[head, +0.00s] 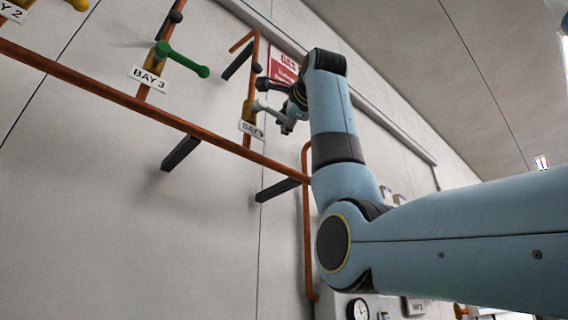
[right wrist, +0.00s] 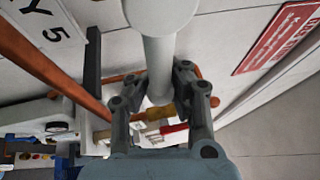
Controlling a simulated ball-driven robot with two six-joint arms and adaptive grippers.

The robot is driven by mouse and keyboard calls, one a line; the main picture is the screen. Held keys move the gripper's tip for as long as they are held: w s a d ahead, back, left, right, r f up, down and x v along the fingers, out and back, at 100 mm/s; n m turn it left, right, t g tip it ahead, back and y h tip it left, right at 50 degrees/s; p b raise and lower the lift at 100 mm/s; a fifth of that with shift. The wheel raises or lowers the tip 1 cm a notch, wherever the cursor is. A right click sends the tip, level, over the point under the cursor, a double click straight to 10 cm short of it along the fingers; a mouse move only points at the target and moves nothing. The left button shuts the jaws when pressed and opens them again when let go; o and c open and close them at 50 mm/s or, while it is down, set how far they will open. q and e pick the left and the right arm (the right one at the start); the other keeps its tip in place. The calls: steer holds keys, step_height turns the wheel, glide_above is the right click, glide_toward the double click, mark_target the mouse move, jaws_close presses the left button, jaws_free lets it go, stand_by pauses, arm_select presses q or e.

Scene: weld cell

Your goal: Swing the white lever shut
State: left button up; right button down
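The white lever (head: 268,109) sits on an orange pipe on the wall, by the last bay label to the right in the head view. In the right wrist view the lever (right wrist: 159,55) is a pale round bar running down from a wide round end at the top. My right gripper (head: 290,121) is at the lever's free end. In the head view my right arm hides part of the gripper. My left gripper is not in view.
A green lever (head: 184,60) and a yellow lever stand farther left on the same pipework. A long orange pipe (head: 120,95) crosses the wall, with dark brackets (head: 180,153) sticking out. A red sign (head: 283,68) is behind my gripper. A gauge (head: 358,309) is low on the wall.

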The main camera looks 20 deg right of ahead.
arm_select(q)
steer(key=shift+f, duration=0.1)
arm_select(e)
steer(key=shift+w+a+f, duration=0.1)
steer(key=shift+w+f, duration=0.05)
steer(key=shift+f, duration=0.3)
steer(key=c, duration=1.8)
jaws_free()
steer(key=shift+c, duration=0.2)
steer(key=o, duration=0.5)
steer(key=shift+s+r, duration=0.3)
steer(key=shift+s, duration=0.55)
steer(key=shift+c, duration=0.2)
steer(key=shift+o, duration=0.6)
steer(key=shift+w, duration=0.2)
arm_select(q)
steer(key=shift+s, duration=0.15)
arm_select(e)
steer(key=v, duration=1.2)
